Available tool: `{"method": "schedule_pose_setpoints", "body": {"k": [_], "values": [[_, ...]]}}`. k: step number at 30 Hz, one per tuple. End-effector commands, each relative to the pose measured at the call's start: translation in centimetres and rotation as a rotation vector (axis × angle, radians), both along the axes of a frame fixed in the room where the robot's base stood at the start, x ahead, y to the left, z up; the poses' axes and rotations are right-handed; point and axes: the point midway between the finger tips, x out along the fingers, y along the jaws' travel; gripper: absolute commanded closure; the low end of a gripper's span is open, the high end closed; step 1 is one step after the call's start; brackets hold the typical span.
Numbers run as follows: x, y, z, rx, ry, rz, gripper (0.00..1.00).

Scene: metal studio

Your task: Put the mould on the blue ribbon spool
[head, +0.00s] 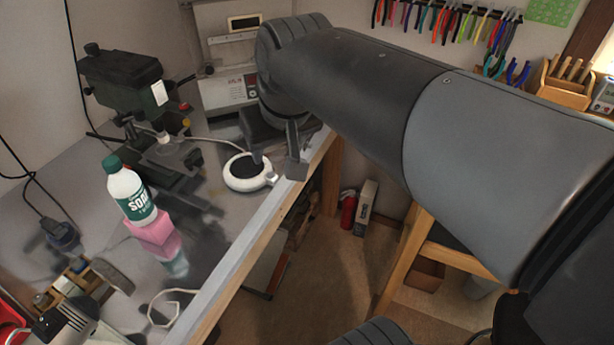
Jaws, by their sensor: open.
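My gripper (276,164) is open at the end of my arm, above the bench near its front edge. One finger reaches over a round white dish (233,181) with a dark inside and a small spout or handle on its right; the other finger is to the right of it. I cannot tell whether they touch. No thing is clearly recognisable as the mould; the white dish or the pink block (158,238) might be it.
A green-capped soda bottle (131,192) stands by the pink block. A dark bench machine (125,75) and a grey-white device (225,90) stand behind. A tool box (75,285) is at lower left. The bench edge (250,235) drops to the floor.

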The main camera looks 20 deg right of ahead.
Motion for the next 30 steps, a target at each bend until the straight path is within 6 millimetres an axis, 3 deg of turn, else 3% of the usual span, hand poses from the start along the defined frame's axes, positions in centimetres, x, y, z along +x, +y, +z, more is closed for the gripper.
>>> {"method": "schedule_pose_setpoints", "body": {"k": [3,9,14,30], "values": [[-3.6,-2.2,-2.4,0.002,-0.036,-0.058,0.49],[-6.9,-4.0,-5.5,0.001,-0.070,-0.113,0.49],[-7.7,-4.3,-6.3,-0.001,-0.077,-0.125,0.49],[-7.6,-4.3,-6.2,0.000,-0.076,-0.125,0.49]]}}
